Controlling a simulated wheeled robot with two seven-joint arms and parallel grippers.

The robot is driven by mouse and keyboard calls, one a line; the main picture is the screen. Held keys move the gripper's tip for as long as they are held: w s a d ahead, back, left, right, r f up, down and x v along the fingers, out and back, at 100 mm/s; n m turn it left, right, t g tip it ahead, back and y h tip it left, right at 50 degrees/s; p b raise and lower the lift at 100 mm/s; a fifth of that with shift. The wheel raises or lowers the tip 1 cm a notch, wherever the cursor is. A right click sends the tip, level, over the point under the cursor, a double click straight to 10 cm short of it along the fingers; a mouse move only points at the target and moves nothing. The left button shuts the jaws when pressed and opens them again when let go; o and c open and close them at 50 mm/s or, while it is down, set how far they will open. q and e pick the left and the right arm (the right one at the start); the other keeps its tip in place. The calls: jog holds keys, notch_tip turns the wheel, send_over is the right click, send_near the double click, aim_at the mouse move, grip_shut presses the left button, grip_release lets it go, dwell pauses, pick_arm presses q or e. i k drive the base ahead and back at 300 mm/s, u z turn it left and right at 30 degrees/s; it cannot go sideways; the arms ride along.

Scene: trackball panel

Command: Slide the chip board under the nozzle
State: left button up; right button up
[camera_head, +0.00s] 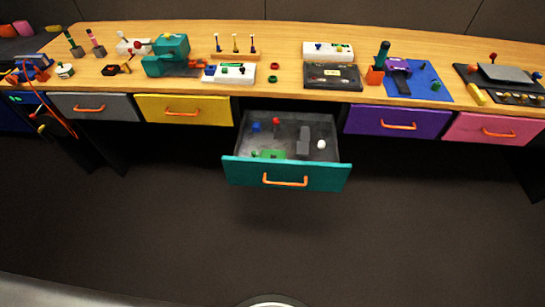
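No chip board or nozzle can be told with certainty at this size. A small green flat piece (269,154) lies near the front of the open teal drawer (286,174); it may be a board. A teal machine (166,55) with an overhanging head stands on the left part of the table. A purple device (397,68) stands on a blue mat (428,80) on the right part; fine detail under either is too small to tell. Neither of my grippers is in view.
The long wooden table (285,40) holds several small items. The open drawer also holds a white ball (321,144), a grey block (303,141), and red and blue pieces. The yellow (183,109), purple (398,122) and pink (494,130) drawers are shut. The floor in front is clear.

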aim_at(280, 154)
jog(key=z, duration=0.05)
jog(key=i, duration=0.95)
jog(key=u, duration=0.15)
